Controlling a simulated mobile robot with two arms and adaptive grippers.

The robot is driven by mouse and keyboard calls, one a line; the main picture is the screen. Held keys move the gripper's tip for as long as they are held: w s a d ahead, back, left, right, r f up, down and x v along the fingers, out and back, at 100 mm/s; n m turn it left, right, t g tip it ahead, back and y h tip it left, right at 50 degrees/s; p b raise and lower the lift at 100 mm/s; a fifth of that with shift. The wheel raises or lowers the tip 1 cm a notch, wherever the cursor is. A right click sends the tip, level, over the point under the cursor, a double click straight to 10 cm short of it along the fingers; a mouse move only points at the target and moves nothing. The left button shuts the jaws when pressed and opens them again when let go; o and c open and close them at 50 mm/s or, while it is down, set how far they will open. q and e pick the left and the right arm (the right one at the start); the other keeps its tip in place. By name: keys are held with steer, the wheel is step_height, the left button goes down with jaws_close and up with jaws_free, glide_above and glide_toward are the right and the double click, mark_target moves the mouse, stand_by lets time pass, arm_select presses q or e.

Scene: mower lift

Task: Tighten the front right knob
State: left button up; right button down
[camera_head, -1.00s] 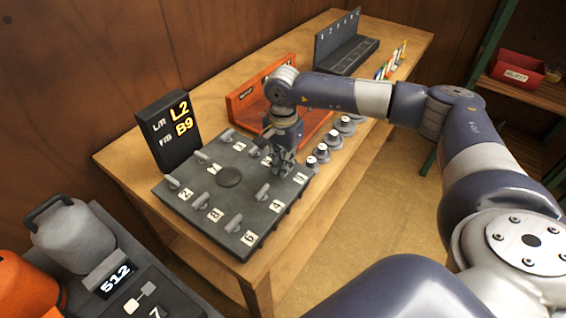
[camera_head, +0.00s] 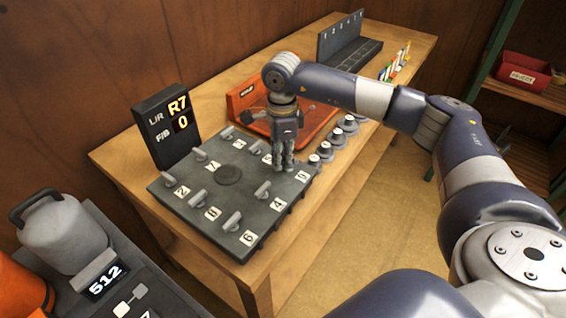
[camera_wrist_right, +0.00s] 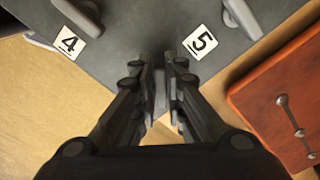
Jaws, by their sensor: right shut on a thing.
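A dark grey plate (camera_head: 195,209) with several grey lever knobs and number labels lies on the wooden table. In the right wrist view the label 4 (camera_wrist_right: 68,43) lies left of the fingers and label 5 right. A black display (camera_head: 167,126) behind the plate reads L/R R7 and F/B 0. My left gripper is not in view.
An orange tray (camera_head: 322,121) lies behind the plate, with several round grey knobs (camera_head: 338,137) in a row beside it. A black rack (camera_head: 350,50) stands at the table's far end. A scale reading 512 (camera_head: 104,282) is at lower left.

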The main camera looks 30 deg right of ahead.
steer(key=m, duration=0.2)
steer(key=m+b, duration=0.1)
steer(key=m, duration=0.1)
steer(key=shift+w+d+m, duration=0.15)
steer(key=shift+w+m, duration=0.15)
steer(key=shift+w, duration=0.05)
steer(key=shift+w+d+r+m+b, duration=0.1)
steer(key=shift+m+b, duration=0.1)
steer(key=shift+m, duration=0.65)
steer(key=shift+w+d+f+m+b, duration=0.15)
steer(key=shift+m+b, duration=0.1)
steer(key=shift+m, duration=0.65)
steer(key=shift+s+d+r+m+b, duration=0.1)
steer(key=shift+r+m+b, duration=0.1)
steer(key=shift+m, duration=0.65)
steer(key=c, duration=1.7)
jaws_free()
steer(key=shift+o, duration=0.2)
step_height(320, 180, up, 12)
